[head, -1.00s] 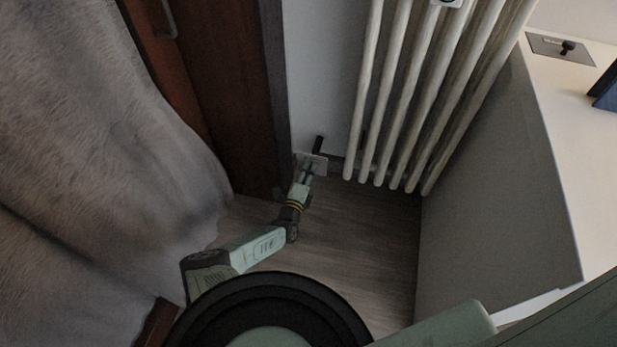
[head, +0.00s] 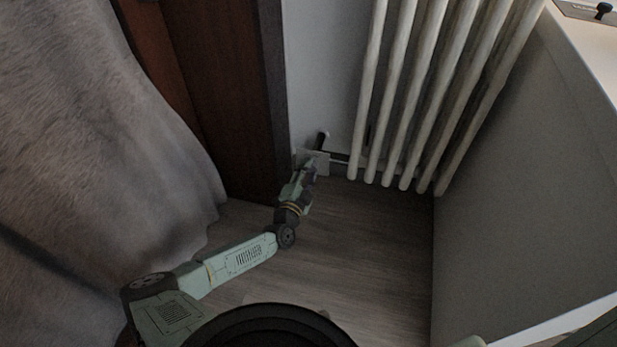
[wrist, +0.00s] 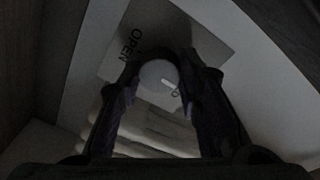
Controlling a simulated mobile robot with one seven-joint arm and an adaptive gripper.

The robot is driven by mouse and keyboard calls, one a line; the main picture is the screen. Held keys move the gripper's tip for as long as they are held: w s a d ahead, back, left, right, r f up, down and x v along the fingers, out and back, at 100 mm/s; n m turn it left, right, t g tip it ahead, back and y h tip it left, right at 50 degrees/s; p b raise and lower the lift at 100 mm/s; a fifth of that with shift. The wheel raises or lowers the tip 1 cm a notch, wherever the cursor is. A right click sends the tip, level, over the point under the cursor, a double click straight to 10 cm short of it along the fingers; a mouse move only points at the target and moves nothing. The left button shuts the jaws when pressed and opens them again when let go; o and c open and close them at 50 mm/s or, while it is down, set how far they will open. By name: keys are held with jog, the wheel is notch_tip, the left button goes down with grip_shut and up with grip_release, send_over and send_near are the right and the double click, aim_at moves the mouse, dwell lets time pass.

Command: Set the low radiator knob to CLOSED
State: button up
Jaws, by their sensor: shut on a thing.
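The low radiator knob (wrist: 157,77) is a pale round cap in the dark wrist view, standing in front of a light label plate. The word OPEN is on the plate (wrist: 128,35), up and left of the knob. A short bright mark on the cap sits toward its lower right, near a partly hidden dark letter. My gripper (wrist: 158,84) is shut on the knob, a finger on each side. In the head view my gripper (head: 311,170) is at the light plate (head: 322,158), low by the radiator; the knob is hidden there.
The white ribbed radiator (head: 410,110) rises right of the plate. A dark wooden door or cabinet (head: 220,90) stands left of it, and a grey curtain (head: 90,150) hangs farther left. A grey panel (head: 500,190) closes the right side. Wood floor (head: 350,240) lies clear between.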

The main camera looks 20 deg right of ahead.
jog(key=shift+w, duration=0.1)
dwell(0.5)
jog(key=o, duration=1.1)
jog(key=shift+o, duration=0.2)
jog(key=v, duration=1.2)
